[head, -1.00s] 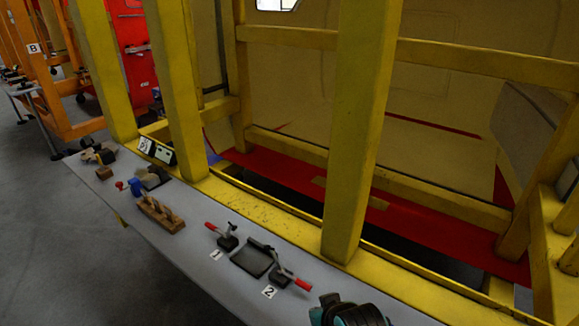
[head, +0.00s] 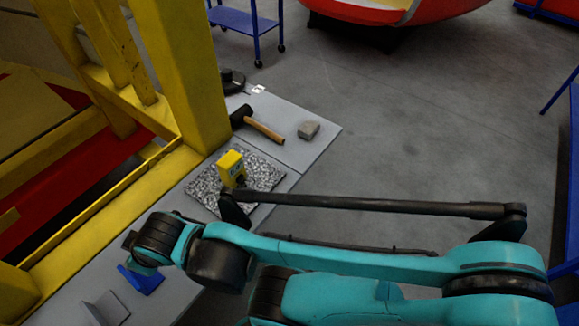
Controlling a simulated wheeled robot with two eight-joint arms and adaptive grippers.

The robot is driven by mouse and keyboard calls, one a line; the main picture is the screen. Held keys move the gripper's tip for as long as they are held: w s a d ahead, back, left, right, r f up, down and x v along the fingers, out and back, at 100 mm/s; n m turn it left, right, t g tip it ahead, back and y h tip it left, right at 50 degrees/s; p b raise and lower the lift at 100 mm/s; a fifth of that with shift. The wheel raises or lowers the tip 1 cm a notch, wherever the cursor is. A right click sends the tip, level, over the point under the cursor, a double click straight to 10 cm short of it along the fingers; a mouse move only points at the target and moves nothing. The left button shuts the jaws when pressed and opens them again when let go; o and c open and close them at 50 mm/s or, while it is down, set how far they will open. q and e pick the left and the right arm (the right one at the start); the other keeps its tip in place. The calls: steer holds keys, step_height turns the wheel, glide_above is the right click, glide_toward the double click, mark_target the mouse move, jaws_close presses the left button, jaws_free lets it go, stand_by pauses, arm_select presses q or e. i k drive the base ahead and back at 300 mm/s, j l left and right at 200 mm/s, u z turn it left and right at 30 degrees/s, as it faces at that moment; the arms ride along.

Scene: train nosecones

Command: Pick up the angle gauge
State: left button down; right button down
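A small yellow box (head: 231,168) with a dark face marking stands upright on a speckled grey slab (head: 262,172) in the head view. It looks like the angle gauge, though I cannot read its face. My teal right arm crosses the lower part of the view from the right. It passes in front of the near edge of the slab, apart from the yellow box in the picture. The arm runs to a dark joint at the lower left. No gripper fingers show on it. My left gripper is not in view.
A black-headed hammer (head: 264,131) and a grey block (head: 308,130) lie on the grey tabletop (head: 290,152) behind the slab. A yellow post (head: 180,65) rises beside the slab at left. A blue item (head: 141,281) and a bent grey plate (head: 106,308) lie nearer.

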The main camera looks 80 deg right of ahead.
mark_target(230, 165)
steer(key=z, duration=2)
